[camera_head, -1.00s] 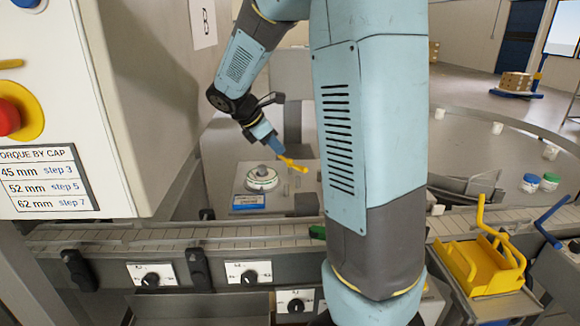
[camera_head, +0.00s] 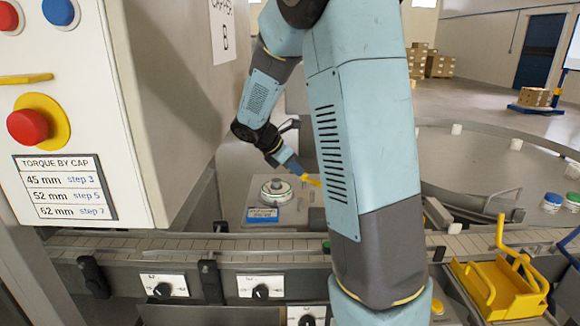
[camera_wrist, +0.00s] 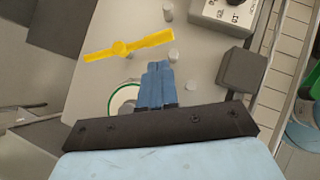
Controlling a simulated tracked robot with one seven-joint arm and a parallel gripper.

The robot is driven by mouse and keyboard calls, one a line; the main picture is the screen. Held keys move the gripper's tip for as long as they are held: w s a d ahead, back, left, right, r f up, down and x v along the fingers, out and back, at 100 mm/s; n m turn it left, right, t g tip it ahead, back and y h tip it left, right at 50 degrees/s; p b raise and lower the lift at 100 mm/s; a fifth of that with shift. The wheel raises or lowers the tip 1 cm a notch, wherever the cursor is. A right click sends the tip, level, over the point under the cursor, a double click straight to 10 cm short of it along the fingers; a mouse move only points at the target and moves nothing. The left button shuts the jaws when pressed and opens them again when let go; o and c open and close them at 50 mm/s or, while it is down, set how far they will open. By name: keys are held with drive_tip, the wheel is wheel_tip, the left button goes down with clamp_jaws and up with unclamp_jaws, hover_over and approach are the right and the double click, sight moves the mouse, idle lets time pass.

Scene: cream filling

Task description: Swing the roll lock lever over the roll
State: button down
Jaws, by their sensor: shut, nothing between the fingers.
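The yellow lock lever (camera_wrist: 128,46) shows whole in the wrist view, a flat bar with a round hub, lying just beyond my fingertips. In the head view the lever (camera_head: 312,181) is partly hidden behind my arm, right of the roll. The white roll with a green rim (camera_head: 275,190) sits on a grey plate behind the conveyor. In the wrist view the roll (camera_wrist: 121,99) is partly covered by my gripper. My gripper (camera_wrist: 158,66) has its blue fingers shut and empty. Whether they touch the lever I cannot tell. In the head view my gripper (camera_head: 298,171) is beside the lever.
Several small grey posts (camera_wrist: 173,55) stand near the lever on the plate. A grey block (camera_wrist: 242,70) and a dial box (camera_wrist: 226,14) lie to the right. The conveyor (camera_head: 170,244) runs in front. A control cabinet (camera_head: 90,130) stands at left, a yellow holder (camera_head: 500,288) at right.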

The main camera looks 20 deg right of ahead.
drive_tip(key=shift+x, duration=3.15)
